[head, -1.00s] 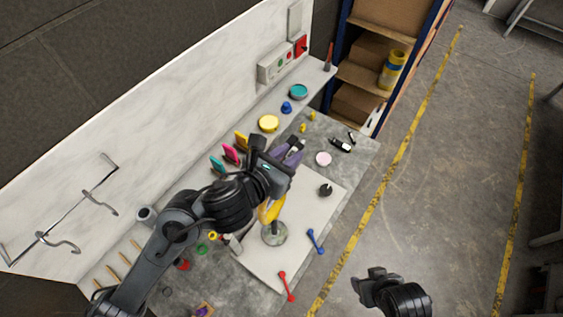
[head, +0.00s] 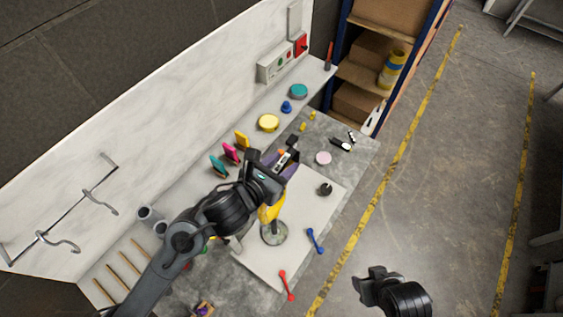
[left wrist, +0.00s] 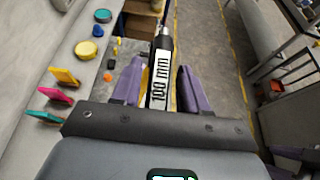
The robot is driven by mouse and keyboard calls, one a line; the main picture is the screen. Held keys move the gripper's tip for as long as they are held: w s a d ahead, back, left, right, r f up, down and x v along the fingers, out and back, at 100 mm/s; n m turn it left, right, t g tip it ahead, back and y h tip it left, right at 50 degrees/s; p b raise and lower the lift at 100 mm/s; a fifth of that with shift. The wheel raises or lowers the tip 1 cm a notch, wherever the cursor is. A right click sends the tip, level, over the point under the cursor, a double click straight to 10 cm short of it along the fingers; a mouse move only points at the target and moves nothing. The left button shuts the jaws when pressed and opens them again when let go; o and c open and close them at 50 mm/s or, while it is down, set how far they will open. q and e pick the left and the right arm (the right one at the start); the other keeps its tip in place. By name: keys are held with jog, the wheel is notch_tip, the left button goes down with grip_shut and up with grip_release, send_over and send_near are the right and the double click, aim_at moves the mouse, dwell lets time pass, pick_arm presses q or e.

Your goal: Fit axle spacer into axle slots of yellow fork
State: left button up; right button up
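The axle spacer, a dark rod with a white "100 mm" label and a metal tip, lies lengthwise between the purple fingers of my left gripper (left wrist: 161,75) in the left wrist view. The label shows on the spacer (head: 283,161) in the head view. My left gripper (head: 285,165) appears shut on it, though the contact is not clear. The yellow fork (head: 270,211) stands on a round metal base (head: 275,235) just below the gripper. My arm hides its upper part and axle slots. My right gripper (head: 370,284) hangs away from the bench over the floor; its finger opening is unclear.
A white mat (head: 310,205) holds a black part (head: 325,189), a blue tool (head: 315,240) and a red tool (head: 287,285). Other black-and-white rods (head: 341,145) lie at the bench's far right. Yellow (head: 242,140), pink and teal upright pieces stand along the wall side.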

pick_arm(q)
jog(key=shift+o, duration=0.4)
jog(key=shift+r, duration=0.2)
jog(key=shift+s+a+r, duration=0.25)
jog(key=shift+s+a, duration=0.05)
jog(key=shift+s, duration=0.1)
jog(key=v, duration=1)
jog(key=s+a+f+m+g+y, duration=0.3)
jog(key=s+a+f+m, duration=0.4)
jog(key=m, duration=0.8)
jog(key=s+a+f+m+g+y, duration=0.4)
jog(key=s+a+f+m, duration=0.4)
jog(key=f+m, duration=0.5)
jog(key=a+m, duration=0.1)
jog(key=m, duration=0.1)
jog(key=shift+s+f+m+p, duration=0.25)
jog(key=shift+f+m+p, duration=0.05)
jog(key=shift+m, duration=0.1)
